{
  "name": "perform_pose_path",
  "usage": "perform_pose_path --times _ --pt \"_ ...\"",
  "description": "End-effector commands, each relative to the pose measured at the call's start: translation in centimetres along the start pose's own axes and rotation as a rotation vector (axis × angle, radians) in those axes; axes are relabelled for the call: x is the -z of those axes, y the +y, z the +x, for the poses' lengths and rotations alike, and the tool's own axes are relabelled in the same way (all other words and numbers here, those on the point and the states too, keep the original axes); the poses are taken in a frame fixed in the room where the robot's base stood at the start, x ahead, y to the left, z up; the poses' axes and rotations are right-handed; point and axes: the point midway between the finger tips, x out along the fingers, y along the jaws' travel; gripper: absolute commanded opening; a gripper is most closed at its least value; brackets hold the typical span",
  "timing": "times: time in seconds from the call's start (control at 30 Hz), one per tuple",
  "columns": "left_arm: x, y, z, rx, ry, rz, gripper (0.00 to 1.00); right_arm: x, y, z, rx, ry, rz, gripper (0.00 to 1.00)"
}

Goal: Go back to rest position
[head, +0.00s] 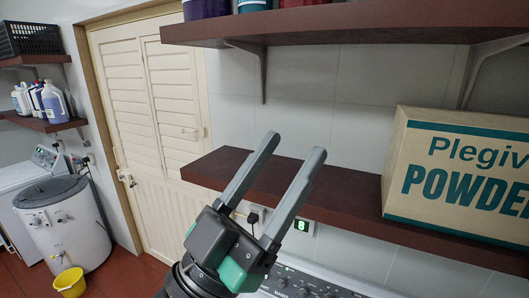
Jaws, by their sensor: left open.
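My left gripper (293,146) is in the middle of the head view, raised in front of the lower wall shelf. Its two grey fingers point up and are spread apart. Nothing is between them. My right gripper does not show in this view.
A large powder box (455,175) stands on the lower brown shelf (340,200) at the right. An upper shelf (350,25) runs above. A machine's control panel (310,286) is below the gripper. A louvred door (150,100), a white drum (65,220) and a yellow bucket (70,283) are at the left.

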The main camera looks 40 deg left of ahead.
Motion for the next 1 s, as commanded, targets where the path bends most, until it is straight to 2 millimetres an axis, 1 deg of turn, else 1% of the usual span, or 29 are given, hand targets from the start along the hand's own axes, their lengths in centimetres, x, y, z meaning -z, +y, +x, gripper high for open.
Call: perform_pose_path --times 0.03,0.1,0.17,0.37,0.5,0.6,1.0 --pt "2.7 0.2 0.3 0.008 0.052 -0.019 0.62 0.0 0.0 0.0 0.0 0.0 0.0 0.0" --pt "4.7 0.2 0.4 0.018 0.089 -0.039 0.62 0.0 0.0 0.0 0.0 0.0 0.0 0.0" --pt "5.4 0.2 0.4 0.022 0.101 -0.047 0.62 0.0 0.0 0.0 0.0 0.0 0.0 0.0" --pt "5.4 0.2 0.4 0.023 0.101 -0.048 0.62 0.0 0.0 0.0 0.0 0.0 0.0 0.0" --pt "6.7 0.1 1.5 0.023 0.1 -0.047 0.62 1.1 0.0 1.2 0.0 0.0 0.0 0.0" --pt "6.2 0.1 1.2 0.023 0.1 -0.047 0.62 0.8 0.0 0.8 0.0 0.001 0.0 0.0" --pt "6.2 0.1 1.2 0.022 0.1 -0.046 0.62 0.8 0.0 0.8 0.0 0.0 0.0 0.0"
